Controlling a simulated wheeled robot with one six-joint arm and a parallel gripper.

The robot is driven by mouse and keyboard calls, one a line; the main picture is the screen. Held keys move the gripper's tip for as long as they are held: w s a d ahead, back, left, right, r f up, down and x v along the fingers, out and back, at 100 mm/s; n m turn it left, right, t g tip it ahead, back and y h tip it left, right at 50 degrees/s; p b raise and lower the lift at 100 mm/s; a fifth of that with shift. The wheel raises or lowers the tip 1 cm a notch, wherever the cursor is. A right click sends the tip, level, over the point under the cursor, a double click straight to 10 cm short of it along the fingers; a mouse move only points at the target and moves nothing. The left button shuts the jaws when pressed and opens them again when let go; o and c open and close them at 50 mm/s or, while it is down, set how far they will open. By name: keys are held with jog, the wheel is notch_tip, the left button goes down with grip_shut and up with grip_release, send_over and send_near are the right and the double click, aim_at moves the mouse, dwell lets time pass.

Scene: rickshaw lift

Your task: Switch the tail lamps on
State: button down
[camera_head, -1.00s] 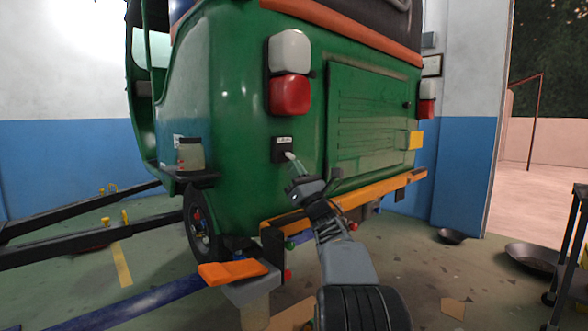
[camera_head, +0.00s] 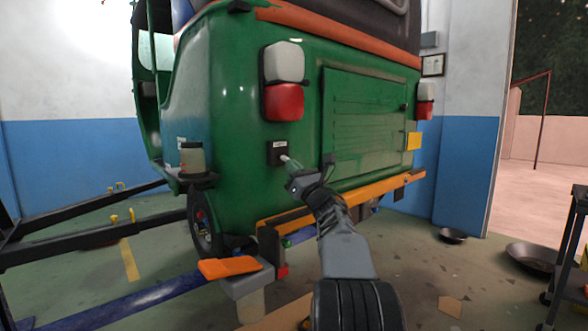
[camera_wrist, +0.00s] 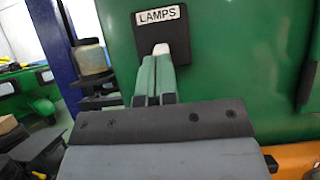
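The green rickshaw's rear fills the middle of the head view. Its left tail lamp has a red lens (camera_head: 284,103) under a white one (camera_head: 285,62). A right tail lamp (camera_head: 424,108) is at the far corner. The lenses look unlit. A small black switch panel (camera_head: 277,153) is below the left lamp. In the wrist view the panel (camera_wrist: 176,49) has a "LAMPS" label and a white lever tip (camera_wrist: 160,49). My gripper (camera_wrist: 154,72) has its green fingers close together, just below the lever tip. Contact cannot be told. In the head view my gripper (camera_head: 289,166) points at the panel.
An orange rear bumper (camera_head: 350,200) runs below the body. A jar (camera_head: 192,158) stands on a bracket at the left. A support with an orange pad (camera_head: 229,267) is in front. Pans (camera_head: 530,257) lie on the floor at the right, beside a dark stand (camera_head: 565,260).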

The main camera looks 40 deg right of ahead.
jog(key=shift+w+a+r+y, duration=0.1)
jog(key=shift+a+r+y, duration=0.1)
jog(key=shift+y, duration=0.1)
dwell(0.4)
jog(key=shift+f, duration=0.15)
jog(key=s+f+b, duration=0.5)
jog(key=f+b, duration=0.1)
jog(key=f, duration=0.2)
jog(key=shift+s+d+f, duration=0.25)
jog(key=shift+s+d, duration=0.05)
jog(key=shift+d, duration=0.05)
